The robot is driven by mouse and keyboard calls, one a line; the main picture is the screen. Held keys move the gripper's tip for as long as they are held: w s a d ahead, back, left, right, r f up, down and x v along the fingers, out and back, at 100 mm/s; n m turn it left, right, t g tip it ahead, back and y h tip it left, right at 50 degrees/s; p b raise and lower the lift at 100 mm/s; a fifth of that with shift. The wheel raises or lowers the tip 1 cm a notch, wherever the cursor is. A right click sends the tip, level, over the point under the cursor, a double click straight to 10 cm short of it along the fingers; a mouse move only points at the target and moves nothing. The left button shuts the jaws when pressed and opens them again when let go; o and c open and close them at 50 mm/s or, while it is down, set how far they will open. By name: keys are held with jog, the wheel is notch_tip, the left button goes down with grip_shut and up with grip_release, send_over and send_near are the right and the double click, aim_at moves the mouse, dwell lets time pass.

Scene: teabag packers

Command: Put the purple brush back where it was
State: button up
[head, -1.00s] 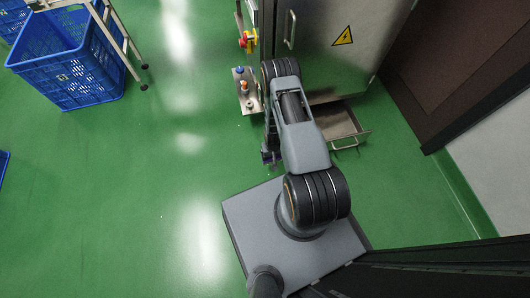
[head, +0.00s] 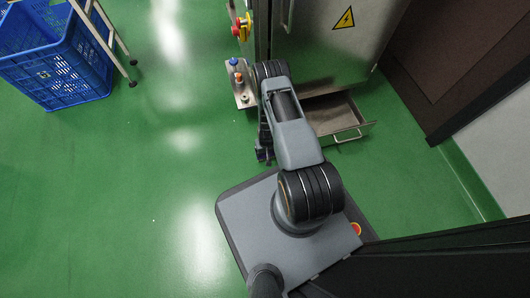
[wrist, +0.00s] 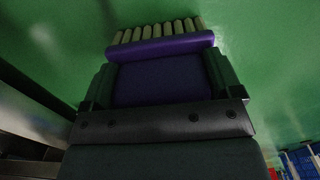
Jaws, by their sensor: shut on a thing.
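The purple brush (wrist: 163,82) is between my gripper's (wrist: 162,92) two fingers in the wrist view, with a row of pale bristles at its far end pointing away over the green floor. The gripper is shut on it. In the head view my gripper (head: 264,155) hangs low beside my base, left of the open drawer, mostly covered by my own arm. The brush cannot be made out clearly there. The open drawer (head: 352,134) sticks out at the foot of the steel cabinet; the part of its floor that shows looks empty.
The steel cabinet (head: 325,52) carries a yellow warning triangle. A small bracket with coloured knobs (head: 240,90) juts from its left side, close to my arm. A blue crate (head: 62,70) and a metal-legged stand (head: 105,38) are at upper left. Green floor between is clear.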

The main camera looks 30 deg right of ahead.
jog(key=shift+f, duration=0.1)
jog(key=o, duration=0.7)
notch_tip(320, 180, up, 12)
jog(key=p, duration=0.7)
jog(key=w+a+r+n+t, duration=0.1)
jog(key=w+a+r, duration=0.1)
jog(key=r, duration=1.3)
jog(key=w+a+r, duration=0.2)
jog(key=r, duration=1.2)
jog(key=s+a+r+n+t, duration=0.1)
jog(key=s+a+r, duration=0.3)
jog(key=s+r, duration=0.9)
notch_tip(320, 180, up, 5)
jog(key=shift+s+a+f+t, duration=0.1)
jog(key=shift+s+a+t, duration=0.05)
jog(key=shift+s+t, duration=0.2)
